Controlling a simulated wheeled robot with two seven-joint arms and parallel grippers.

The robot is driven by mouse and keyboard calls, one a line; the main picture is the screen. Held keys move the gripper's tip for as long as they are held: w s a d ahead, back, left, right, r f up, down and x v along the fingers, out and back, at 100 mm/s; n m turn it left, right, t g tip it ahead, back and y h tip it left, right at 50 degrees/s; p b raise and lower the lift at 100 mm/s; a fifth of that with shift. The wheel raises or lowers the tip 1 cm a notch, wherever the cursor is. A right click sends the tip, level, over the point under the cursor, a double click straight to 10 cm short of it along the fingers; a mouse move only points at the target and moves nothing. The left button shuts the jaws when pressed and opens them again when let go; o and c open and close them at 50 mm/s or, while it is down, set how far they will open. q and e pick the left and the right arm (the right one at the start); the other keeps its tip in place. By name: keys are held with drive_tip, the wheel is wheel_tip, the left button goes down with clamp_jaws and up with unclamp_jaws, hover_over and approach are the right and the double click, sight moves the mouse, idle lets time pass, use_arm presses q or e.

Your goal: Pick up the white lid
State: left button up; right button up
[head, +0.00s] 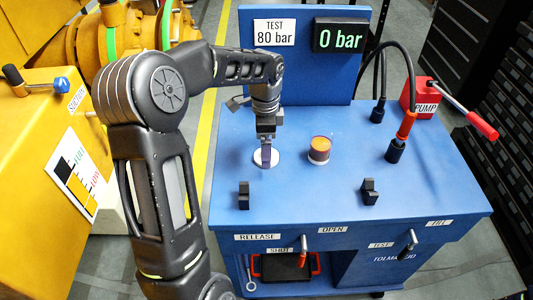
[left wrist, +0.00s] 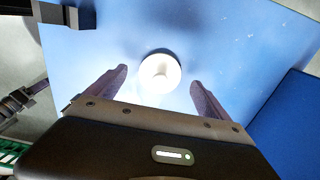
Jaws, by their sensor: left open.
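The white lid (head: 266,157) is a small round disc lying on the blue bench, left of its middle. In the left wrist view the lid (left wrist: 159,72) is a bright white disc with a paler middle part. My left gripper (head: 266,160) points down over the lid and hides part of it in the head view. In the left wrist view the left gripper (left wrist: 158,85) is open, with one dark finger on each side of the lid and a gap on both sides. My right gripper is in neither view.
An orange-topped round cup (head: 319,150) stands right of the lid on the blue bench (head: 340,195). Two black blocks (head: 244,195) (head: 369,191) stand near the front edge. A hose fitting (head: 395,150) and red pump (head: 420,97) are at right. A blue panel rises behind.

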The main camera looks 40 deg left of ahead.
use_arm(q)
wheel_tip(320, 180, down, 2)
drive_tip(key=shift+f, duration=0.25)
drive_tip(key=shift+c, duration=0.3)
drive_tip(key=c, duration=1.4)
